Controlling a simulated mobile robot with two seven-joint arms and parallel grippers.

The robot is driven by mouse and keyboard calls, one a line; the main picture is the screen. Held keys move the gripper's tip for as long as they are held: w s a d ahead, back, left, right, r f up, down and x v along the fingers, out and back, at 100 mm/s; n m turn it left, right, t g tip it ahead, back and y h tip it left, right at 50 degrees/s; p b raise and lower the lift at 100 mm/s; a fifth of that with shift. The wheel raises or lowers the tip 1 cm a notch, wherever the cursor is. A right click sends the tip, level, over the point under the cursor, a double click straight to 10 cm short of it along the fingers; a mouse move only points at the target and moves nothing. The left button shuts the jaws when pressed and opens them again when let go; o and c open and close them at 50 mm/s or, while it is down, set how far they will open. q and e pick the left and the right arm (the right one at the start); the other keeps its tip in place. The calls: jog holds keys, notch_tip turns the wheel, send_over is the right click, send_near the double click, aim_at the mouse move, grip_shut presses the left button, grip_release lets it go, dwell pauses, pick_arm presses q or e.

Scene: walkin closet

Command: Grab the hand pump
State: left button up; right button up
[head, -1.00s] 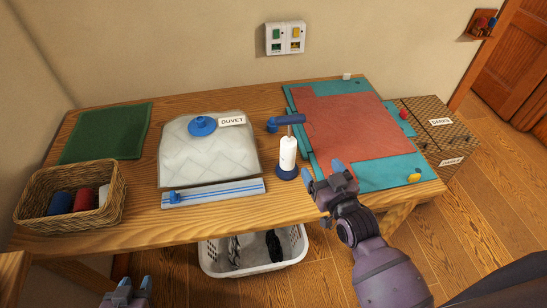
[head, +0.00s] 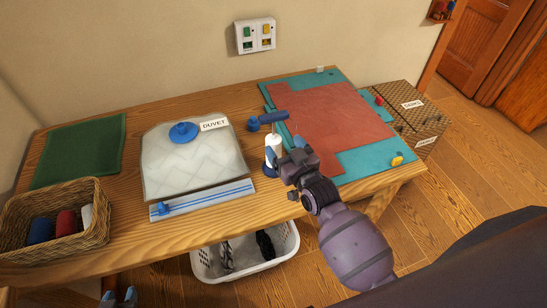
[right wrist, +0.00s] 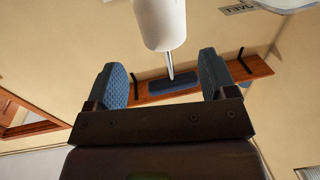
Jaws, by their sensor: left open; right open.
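The hand pump stands upright on the wooden table, with a white barrel (head: 273,142), a blue T-handle (head: 273,116) on a thin rod and a dark blue base (head: 270,171). My right gripper (head: 286,150) is open close beside the barrel on its right side, and it partly hides the lower barrel. In the right wrist view the white barrel (right wrist: 160,18) and blue handle (right wrist: 173,86) lie roughly in line with the gap between the open fingers (right wrist: 162,68); contact cannot be told. My left gripper (head: 118,297) is open and empty at the bottom edge, below the table front.
A clear bag labelled DUVET (head: 190,165) lies left of the pump. A teal mat (head: 375,160) with a red sheet (head: 330,120) lies behind and right. A wicker basket (head: 55,245) and green cloth (head: 80,152) are at left. A white laundry basket (head: 245,268) is below.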

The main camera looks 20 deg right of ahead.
aim_at(277, 145)
jog(key=w, duration=0.1)
jog(key=w+a, duration=0.1)
jog(key=w+f, duration=0.1)
jog(key=shift+w+a+f, duration=0.1)
jog(key=shift+w+a, duration=0.1)
jog(key=shift+w, duration=0.1)
jog(key=shift+w+a, duration=0.1)
jog(key=shift+w, duration=0.6)
grip_shut()
